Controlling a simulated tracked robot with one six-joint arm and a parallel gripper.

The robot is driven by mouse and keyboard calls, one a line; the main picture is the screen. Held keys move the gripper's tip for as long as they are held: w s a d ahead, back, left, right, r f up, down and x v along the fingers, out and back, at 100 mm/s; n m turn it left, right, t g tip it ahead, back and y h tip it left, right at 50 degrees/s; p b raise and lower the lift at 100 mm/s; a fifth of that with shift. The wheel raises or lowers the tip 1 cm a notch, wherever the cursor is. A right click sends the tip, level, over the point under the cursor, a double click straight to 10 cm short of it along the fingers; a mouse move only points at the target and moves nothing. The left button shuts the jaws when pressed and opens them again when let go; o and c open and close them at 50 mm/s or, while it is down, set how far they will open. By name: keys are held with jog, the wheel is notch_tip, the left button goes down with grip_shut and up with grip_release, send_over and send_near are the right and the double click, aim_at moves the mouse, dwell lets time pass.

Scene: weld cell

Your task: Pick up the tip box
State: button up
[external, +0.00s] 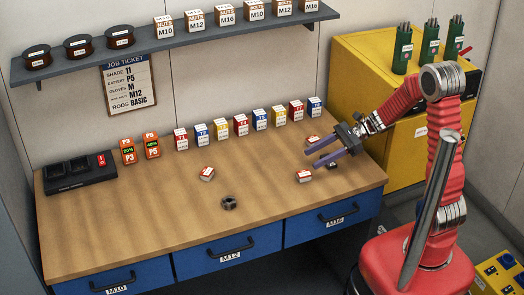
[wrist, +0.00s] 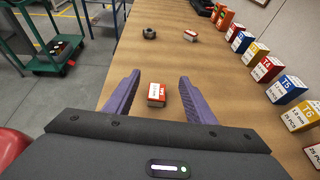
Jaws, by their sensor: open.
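A small white and red box (external: 304,176) lies on the bench near its front right; its print is too small to read surely. It also shows in the wrist view (wrist: 157,95), where it appears between my two purple fingers. My gripper (external: 310,158) is open and empty, above the bench and over this box, with its fingers pointing left; it also shows in the wrist view (wrist: 159,76). A similar box (external: 207,173) lies further left on the bench, and another (external: 312,140) lies behind my fingers, partly hidden by them.
A dark nut (external: 229,202) lies mid-bench. Upright T-numbered boxes (external: 241,125) stand in a row along the back, beside orange battery packs (external: 128,151) and a black charger (external: 80,178). The front left of the bench (external: 110,230) is clear. A yellow cabinet (external: 365,75) stands behind.

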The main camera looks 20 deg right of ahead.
aim_at(305, 173)
jog(key=shift+f, duration=1.85)
jog(key=shift+f, duration=0.1)
jog(key=shift+f, duration=0.6)
jog(key=x, duration=0.5)
jog(key=shift+r, duration=0.1)
jog(key=c, duration=1.2)
jog(key=shift+r, duration=5.05)
